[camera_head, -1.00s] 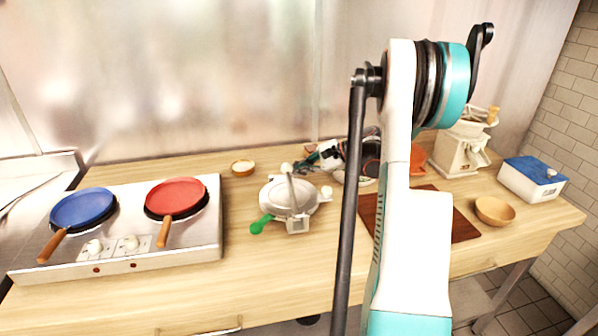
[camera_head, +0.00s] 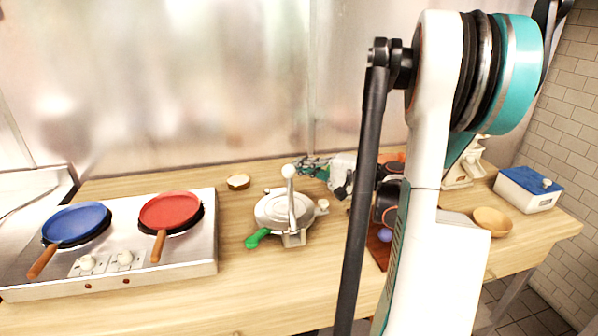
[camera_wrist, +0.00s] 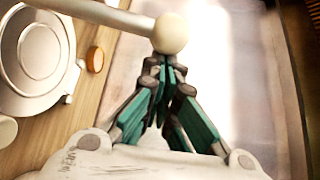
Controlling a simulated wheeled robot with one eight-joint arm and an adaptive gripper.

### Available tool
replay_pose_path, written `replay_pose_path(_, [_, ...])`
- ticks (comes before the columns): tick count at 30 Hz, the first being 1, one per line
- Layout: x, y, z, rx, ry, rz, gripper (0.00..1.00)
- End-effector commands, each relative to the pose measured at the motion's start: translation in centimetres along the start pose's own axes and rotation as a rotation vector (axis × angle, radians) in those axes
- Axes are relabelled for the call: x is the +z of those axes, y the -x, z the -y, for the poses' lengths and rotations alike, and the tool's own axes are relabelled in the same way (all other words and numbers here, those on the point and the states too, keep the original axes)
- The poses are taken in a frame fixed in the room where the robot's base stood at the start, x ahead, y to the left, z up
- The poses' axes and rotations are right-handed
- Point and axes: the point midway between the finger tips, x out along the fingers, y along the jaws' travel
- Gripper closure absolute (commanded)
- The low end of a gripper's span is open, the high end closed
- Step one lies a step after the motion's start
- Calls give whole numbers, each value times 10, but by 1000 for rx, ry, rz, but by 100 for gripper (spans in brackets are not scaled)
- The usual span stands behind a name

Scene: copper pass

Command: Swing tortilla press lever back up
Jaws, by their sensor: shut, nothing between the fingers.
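My gripper (camera_head: 303,163) is shut and empty, just to the right of the knob. The wrist view also shows my gripper (camera_wrist: 166,66), its fingertips together by the knob (camera_wrist: 170,33), touching it or very close. I cannot tell which.
A stove with a blue pan (camera_head: 76,223) and a red pan (camera_head: 170,211) stands at the left. A wooden bowl (camera_head: 492,221) and a blue-lidded box (camera_head: 529,189) are at the right. The counter in front of the press is clear.

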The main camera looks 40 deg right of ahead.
Motion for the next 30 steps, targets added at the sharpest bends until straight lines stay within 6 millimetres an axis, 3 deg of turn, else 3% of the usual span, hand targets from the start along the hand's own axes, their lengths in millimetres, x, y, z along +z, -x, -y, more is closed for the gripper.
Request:
replay_pose_path(10, [44, 34, 8, -198, 258, -1, 100])
replay_pose_path(21, [82, 64, 5, -197, 258, 0, 100])
replay_pose_path(30, [97, 75, -1, -196, 257, 1, 100])
